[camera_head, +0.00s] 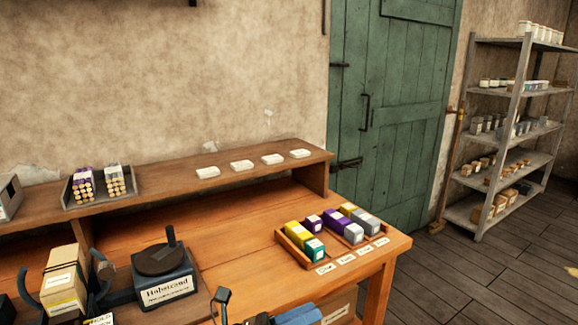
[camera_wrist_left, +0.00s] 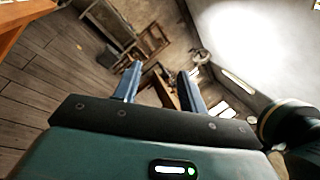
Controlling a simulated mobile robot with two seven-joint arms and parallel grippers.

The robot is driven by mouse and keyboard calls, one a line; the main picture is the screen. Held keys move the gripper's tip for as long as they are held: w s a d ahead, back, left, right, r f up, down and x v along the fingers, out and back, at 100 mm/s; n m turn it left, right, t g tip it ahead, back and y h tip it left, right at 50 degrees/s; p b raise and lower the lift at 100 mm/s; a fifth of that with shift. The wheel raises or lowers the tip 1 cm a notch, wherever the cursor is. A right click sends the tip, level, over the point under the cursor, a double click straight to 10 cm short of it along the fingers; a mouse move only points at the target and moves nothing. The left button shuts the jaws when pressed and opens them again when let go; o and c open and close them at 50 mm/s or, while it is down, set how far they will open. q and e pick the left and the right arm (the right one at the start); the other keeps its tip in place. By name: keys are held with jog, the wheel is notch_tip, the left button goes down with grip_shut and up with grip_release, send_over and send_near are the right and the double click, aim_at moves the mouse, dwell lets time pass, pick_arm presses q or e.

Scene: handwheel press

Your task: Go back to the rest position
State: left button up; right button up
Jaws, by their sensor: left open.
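My left gripper shows in the left wrist view (camera_wrist_left: 158,78), with two blue fingers apart and nothing between them. Beyond its fingers lie the room's floor and far furniture, with no object touching them. In the head view, blue and dark parts at the bottom edge are cut off, and I cannot tell clearly what they are. A black round-topped device labelled Habstrand (camera_head: 167,283) stands on the wooden workbench (camera_head: 230,259).
A wooden tray (camera_head: 292,251) of coloured boxes sits at the bench's right end. Small white cards (camera_head: 243,165) lie on the raised shelf (camera_head: 150,186). A beige box (camera_head: 64,280) stands at left. Beyond are a green door (camera_head: 405,115), grey shelving (camera_head: 520,100) and open floor (camera_head: 490,285).

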pick_arm(q)
jog(key=s+a+f+n+t+y+p, duration=0.15)
jog(key=a+f+n+t+y, duration=0.4)
jog(key=n, duration=0.85)
jog(key=s+a+f+n+t+y, duration=0.35)
jog(key=a+f+n+y, duration=0.2)
jog(key=n, duration=0.85)
jog(key=s+a+f+n+g+y, duration=0.5)
jog(key=s+f+n, duration=0.4)
jog(key=s+n, duration=0.2)
jog(key=shift+a+f+n, duration=0.2)
jog(key=shift+a+n, duration=0.1)
jog(key=shift+c, duration=0.5)
jog(key=shift+y, duration=0.3)
